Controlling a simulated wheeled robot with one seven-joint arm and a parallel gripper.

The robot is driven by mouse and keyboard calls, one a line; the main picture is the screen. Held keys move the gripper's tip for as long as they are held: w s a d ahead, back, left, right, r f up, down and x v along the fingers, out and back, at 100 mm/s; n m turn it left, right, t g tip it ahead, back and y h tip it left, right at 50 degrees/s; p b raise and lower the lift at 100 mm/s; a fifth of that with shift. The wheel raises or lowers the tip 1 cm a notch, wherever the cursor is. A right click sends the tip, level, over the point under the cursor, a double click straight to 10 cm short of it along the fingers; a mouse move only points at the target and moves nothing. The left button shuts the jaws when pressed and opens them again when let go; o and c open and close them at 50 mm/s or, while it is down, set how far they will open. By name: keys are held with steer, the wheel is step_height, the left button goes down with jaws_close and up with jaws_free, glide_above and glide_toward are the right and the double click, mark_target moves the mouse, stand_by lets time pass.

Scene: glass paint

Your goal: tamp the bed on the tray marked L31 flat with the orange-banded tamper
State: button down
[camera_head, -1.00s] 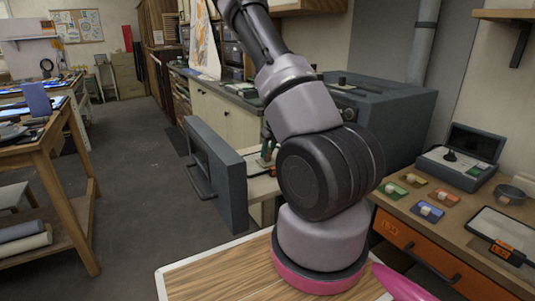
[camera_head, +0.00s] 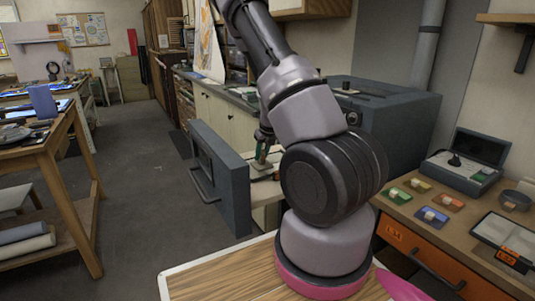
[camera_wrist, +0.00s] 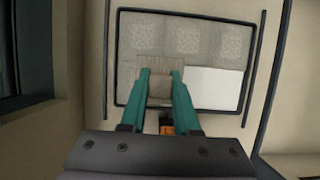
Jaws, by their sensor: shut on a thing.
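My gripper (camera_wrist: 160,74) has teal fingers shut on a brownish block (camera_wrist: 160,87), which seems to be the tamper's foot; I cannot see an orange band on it. In the wrist view it is over the lower left part of a dark-rimmed tray (camera_wrist: 119,60). The tray's upper row has three grey speckled squares (camera_wrist: 180,38).
The grey oven-like box (camera_head: 385,115) stands beyond my arm, its thick door (camera_head: 222,180) open at left. A bench at right holds coloured pads (camera_head: 432,216), a device (camera_head: 465,165) and another tray with an orange label (camera_head: 506,257). The aisle floor (camera_head: 130,200) is clear.

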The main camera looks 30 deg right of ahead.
mark_target(256, 164)
steer(key=shift+a, duration=1.05)
steer(key=shift+f, duration=0.1)
steer(key=shift+f, duration=0.7)
steer(key=shift+f, duration=0.3)
steer(key=shift+r, duration=0.1)
steer(key=shift+r, duration=1)
